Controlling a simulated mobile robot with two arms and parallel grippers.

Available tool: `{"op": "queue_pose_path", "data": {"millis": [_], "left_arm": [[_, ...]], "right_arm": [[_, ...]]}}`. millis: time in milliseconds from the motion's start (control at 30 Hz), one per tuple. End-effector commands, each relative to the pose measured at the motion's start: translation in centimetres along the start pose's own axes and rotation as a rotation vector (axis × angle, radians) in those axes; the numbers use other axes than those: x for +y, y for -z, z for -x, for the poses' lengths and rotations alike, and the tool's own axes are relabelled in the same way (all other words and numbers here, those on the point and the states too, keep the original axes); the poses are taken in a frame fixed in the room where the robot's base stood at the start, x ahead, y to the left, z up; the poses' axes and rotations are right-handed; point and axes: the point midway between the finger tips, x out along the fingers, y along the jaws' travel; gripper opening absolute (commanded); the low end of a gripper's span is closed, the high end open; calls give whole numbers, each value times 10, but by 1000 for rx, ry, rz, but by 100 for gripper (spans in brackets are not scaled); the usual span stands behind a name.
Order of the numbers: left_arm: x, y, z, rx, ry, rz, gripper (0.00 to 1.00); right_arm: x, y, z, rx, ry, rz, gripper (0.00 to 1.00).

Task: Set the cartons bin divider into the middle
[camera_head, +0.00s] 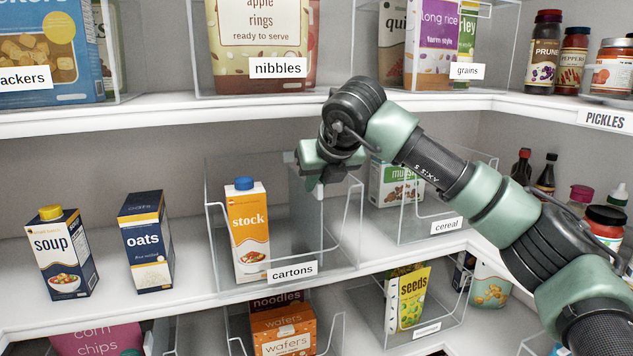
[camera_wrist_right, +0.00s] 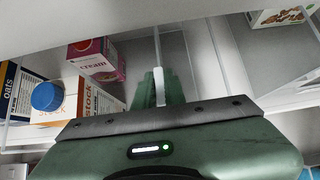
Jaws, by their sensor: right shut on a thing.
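The cartons bin (camera_head: 350,238) is a clear open bin on the middle shelf, with a "cartons" label (camera_head: 292,271) on its front. An orange and white stock carton (camera_head: 249,235) with a blue cap stands in its left part; it also shows in the wrist view (camera_wrist_right: 88,103). My right gripper (camera_head: 320,176) is over the bin, to the right of the stock carton, shut on the clear divider (camera_head: 307,218). The divider hangs upright there; its pale edge (camera_wrist_right: 158,84) shows between the fingers in the wrist view. Whether its foot touches the bin floor is unclear. My left gripper is out of view.
A soup carton (camera_head: 63,252) and an oats carton (camera_head: 145,243) stand on the shelf left of the bin. A pink cream carton (camera_wrist_right: 97,60) shows in the wrist view. The cereal bin (camera_head: 408,222) stands to the right. The upper shelf (camera_head: 150,115) runs close above my gripper.

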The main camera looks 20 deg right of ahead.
Motion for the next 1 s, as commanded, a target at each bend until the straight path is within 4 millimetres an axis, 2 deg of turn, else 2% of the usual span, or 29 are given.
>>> {"op": "queue_pose_path", "data": {"millis": [867,1000], "left_arm": [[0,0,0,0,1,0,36],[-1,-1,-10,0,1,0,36]], "right_arm": [[0,-1,0,-2,-1,0,0],[18,1,-2,-2,-3,3,0]]}}
